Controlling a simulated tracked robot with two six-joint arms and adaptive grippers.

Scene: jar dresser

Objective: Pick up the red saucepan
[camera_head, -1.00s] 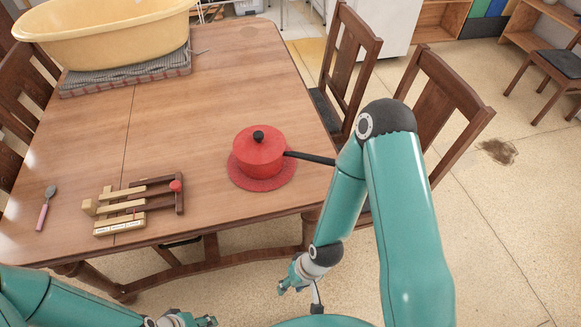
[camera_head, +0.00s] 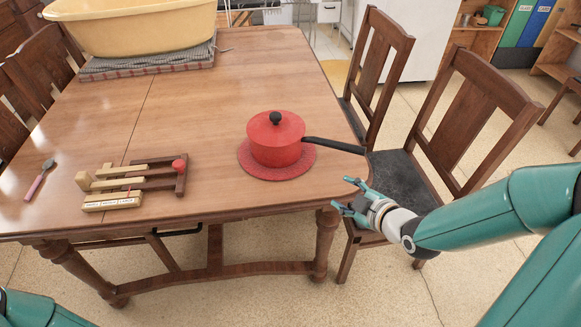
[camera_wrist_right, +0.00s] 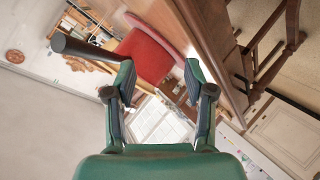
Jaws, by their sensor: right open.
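The red saucepan (camera_head: 274,146) stands upright with its red lid and black knob on, on a round red mat (camera_head: 262,172) near the table's right front corner. Its black handle (camera_head: 334,144) points right, out over the table edge. My right gripper (camera_head: 345,194) is open and empty, off the table's front right corner, below the handle in the picture and apart from it. In the right wrist view the saucepan (camera_wrist_right: 150,56) shows beyond the open fingers (camera_wrist_right: 159,72), with the dark handle (camera_wrist_right: 82,49) at upper left. My left gripper is out of view.
The wooden table (camera_head: 200,95) also bears a wooden block-like toy (camera_head: 130,184), a spoon (camera_head: 38,181) and a yellow tub (camera_head: 130,25) on a checked cloth. A chair (camera_head: 470,122) with a dark seat stands close behind my right gripper.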

